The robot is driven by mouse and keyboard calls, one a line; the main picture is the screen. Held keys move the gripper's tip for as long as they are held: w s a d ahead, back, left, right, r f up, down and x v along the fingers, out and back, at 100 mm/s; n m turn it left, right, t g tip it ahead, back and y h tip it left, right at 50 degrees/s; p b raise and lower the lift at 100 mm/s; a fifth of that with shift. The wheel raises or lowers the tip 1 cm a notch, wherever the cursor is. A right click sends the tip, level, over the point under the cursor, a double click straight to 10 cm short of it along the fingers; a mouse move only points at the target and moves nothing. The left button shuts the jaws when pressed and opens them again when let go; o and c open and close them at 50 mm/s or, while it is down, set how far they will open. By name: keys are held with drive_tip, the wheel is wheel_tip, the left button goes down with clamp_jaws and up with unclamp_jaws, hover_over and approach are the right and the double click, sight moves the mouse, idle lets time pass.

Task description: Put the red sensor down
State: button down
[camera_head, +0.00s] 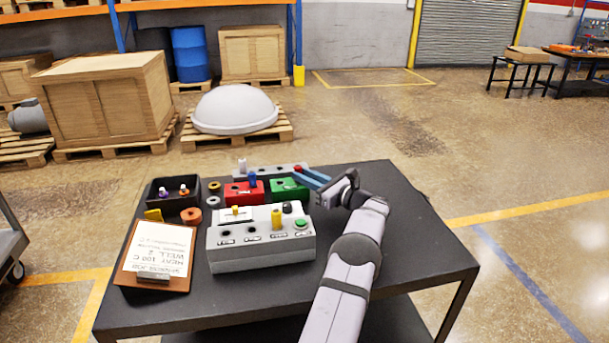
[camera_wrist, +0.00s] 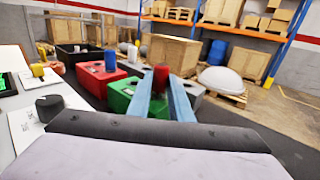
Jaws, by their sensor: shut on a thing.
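The red sensor (camera_wrist: 161,75) is between the blue fingertips of my gripper (camera_wrist: 162,84) in the wrist view, and the gripper is shut on it. In the head view the red sensor (camera_head: 297,168) shows at the right end of the long grey rack (camera_head: 270,171), just left of my gripper (camera_head: 304,171). Its lower part is hidden by the fingers and the green block, so I cannot tell whether it is seated or held above the rack. The green block (camera_head: 284,190) and the red block (camera_head: 238,194) stand in front of the rack.
A blue sensor (camera_head: 252,179) is at the red block and a white one (camera_head: 242,165) at the rack. The grey control box (camera_head: 262,254) stands in front. A black bin (camera_head: 160,205) and clipboard (camera_head: 130,268) lie left. The table's right side (camera_head: 420,240) is clear.

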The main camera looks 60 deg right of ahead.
drive_tip(key=shift+f+b, duration=0.35)
drive_tip(key=c, duration=1.6)
unclamp_jaws()
drive_tip(key=shift+r, duration=0.15)
drive_tip(key=shift+r+p, duration=0.25)
drive_tip(key=shift+p, duration=0.15)
drive_tip(key=s+b, duration=0.1)
drive_tip(key=s, duration=0.3)
drive_tip(key=s+a+b, duration=0.1)
drive_tip(key=s, duration=0.3)
drive_tip(key=s+b, duration=0.1)
drive_tip(key=s, duration=0.3)
drive_tip(key=shift+a, duration=0.3)
drive_tip(key=shift+w, duration=0.1)
